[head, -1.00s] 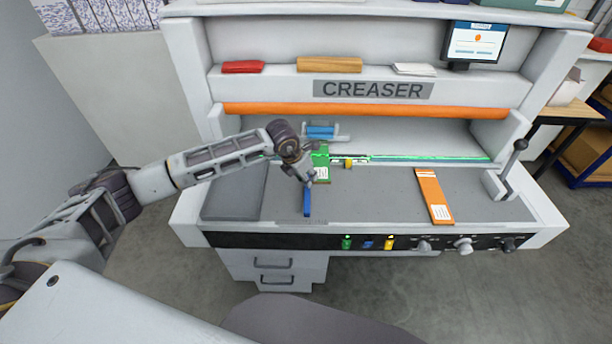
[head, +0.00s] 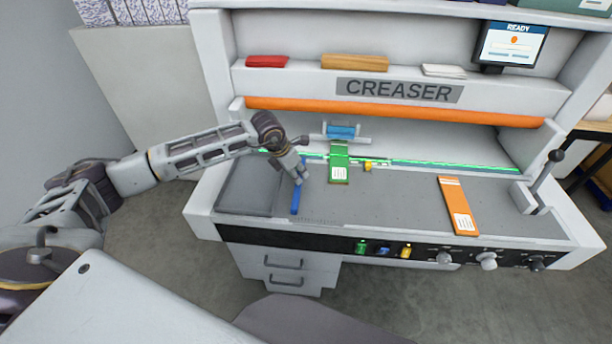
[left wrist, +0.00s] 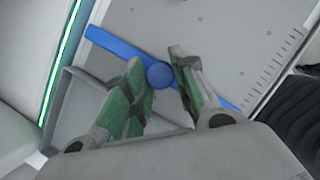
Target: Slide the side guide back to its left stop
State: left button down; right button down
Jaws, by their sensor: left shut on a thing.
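The side guide is a blue bar (head: 296,201) with a round knob. It lies across the grey creaser bed, just right of the darker panel at the bed's left end. In the left wrist view the blue bar (left wrist: 115,44) runs diagonally, with its blue knob (left wrist: 159,75) between my fingers. My left gripper (head: 299,178) is shut on the guide's knob from above; the wrist view shows its two green-grey fingers (left wrist: 160,82) either side of it. In the head view the gripper hides the guide's upper part. My right gripper is not in view.
An orange card (head: 458,207) lies further right. A printed scale (left wrist: 265,82) runs along the bed's edge. A lever (head: 545,180) stands at the right end.

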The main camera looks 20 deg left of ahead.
pick_arm(q)
jog(key=shift+s+a, duration=0.2)
jog(key=shift+a, duration=0.7)
jog(key=c, duration=1.5)
grip_release()
jog(key=shift+c, duration=0.2)
jog(key=o, duration=0.4)
jog(key=shift+a, duration=0.1)
jog(key=shift+s+r, duration=0.1)
jog(key=shift+r, duration=0.05)
jog(key=v, duration=1.1)
jog(key=shift+s+r, duration=0.15)
jog(key=shift+r, duration=0.15)
